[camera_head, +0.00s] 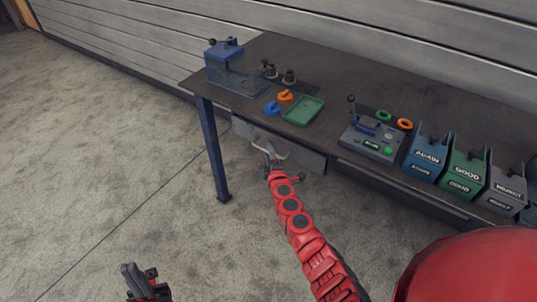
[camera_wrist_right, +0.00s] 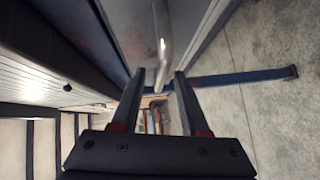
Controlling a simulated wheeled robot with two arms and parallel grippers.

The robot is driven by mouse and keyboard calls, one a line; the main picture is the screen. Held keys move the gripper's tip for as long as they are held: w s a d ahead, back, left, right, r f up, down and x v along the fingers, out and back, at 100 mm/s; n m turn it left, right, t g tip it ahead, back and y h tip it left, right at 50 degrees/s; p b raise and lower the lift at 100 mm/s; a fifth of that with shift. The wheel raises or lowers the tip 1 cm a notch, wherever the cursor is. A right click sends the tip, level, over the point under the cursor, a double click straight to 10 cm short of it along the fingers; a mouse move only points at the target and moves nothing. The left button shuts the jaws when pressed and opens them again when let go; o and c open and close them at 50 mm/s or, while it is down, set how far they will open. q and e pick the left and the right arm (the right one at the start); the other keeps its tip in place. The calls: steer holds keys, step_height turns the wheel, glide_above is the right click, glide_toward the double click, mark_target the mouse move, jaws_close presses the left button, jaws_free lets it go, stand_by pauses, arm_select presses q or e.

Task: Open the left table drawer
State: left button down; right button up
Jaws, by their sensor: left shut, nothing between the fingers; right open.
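The left table drawer (camera_head: 306,158) is a grey panel under the left part of the table; it looks shut or nearly so. My right gripper (camera_head: 273,164) is at the drawer front, with its arm rising from below. In the right wrist view, my right gripper (camera_wrist_right: 160,74) is open, its two fingers apart. The pale metal handle (camera_wrist_right: 162,50) of the drawer shows in line with the gap between the fingertips; I cannot tell whether they touch it. My left gripper (camera_head: 146,284) is shut and empty, low over the floor, away from the drawer.
The dark table (camera_head: 330,105) carries a blue machine (camera_head: 225,55), a green tray (camera_head: 303,110), a control box (camera_head: 370,140) and labelled bins (camera_head: 427,157). A blue table leg (camera_head: 213,150) stands left of the drawer. The floor in front is clear.

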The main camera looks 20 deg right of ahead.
steer(key=shift+w+d+f, duration=0.1)
steer(key=shift+w+f, duration=0.05)
steer(key=shift+w, duration=0.5)
steer(key=shift+c, duration=0.2)
jaws_close()
stand_by(0.9)
